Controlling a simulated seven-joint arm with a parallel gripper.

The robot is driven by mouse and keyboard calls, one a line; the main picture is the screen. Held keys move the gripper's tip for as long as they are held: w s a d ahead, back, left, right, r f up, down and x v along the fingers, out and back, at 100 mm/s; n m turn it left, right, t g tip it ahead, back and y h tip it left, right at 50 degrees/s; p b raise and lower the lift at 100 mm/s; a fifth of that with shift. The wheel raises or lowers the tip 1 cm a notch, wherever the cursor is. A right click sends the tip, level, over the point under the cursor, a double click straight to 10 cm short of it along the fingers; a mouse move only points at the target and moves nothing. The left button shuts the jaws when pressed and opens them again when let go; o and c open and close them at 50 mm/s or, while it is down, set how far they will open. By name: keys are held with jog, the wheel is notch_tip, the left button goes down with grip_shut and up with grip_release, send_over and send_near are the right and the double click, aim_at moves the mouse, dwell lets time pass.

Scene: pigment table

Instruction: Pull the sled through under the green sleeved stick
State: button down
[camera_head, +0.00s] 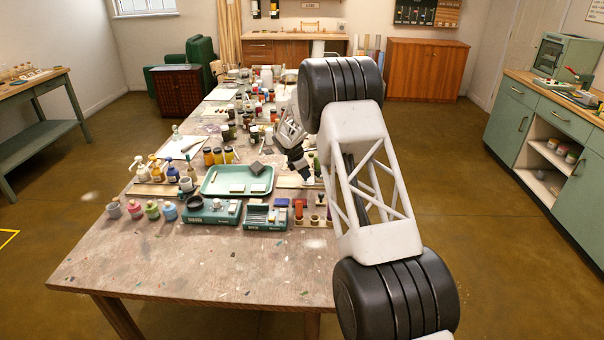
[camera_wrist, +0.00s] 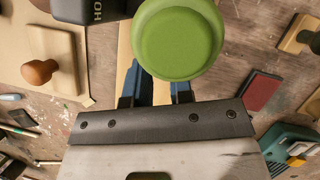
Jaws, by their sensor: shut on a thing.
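My gripper (camera_wrist: 160,92) shows in the wrist view with two blue fingers set a small gap apart. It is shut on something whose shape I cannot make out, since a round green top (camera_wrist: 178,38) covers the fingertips. This top is nearer the camera than the fingers; it may belong to the green sleeved stick. A tan strip (camera_wrist: 126,45) runs beneath it. In the head view my gripper (camera_head: 305,176) is low over the boards right of the green tray, with a small green upright thing (camera_head: 317,165) beside it. I cannot pick out the sled with certainty.
In the wrist view a board with a brown knob (camera_wrist: 40,72) lies left, a black lettered block (camera_wrist: 105,10) above, and a dark red block (camera_wrist: 262,90) right. In the head view the green tray (camera_head: 208,187) and several jars crowd the table; its front (camera_head: 190,265) is clear.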

jog(key=c, duration=1)
grip_release()
jog(key=shift+c, duration=0.2)
jog(key=shift+r, duration=0.1)
jog(key=v, duration=0.7)
jog(key=shift+a+r, duration=0.2)
jog(key=shift+r, duration=0.1)
jog(key=shift+s, duration=0.1)
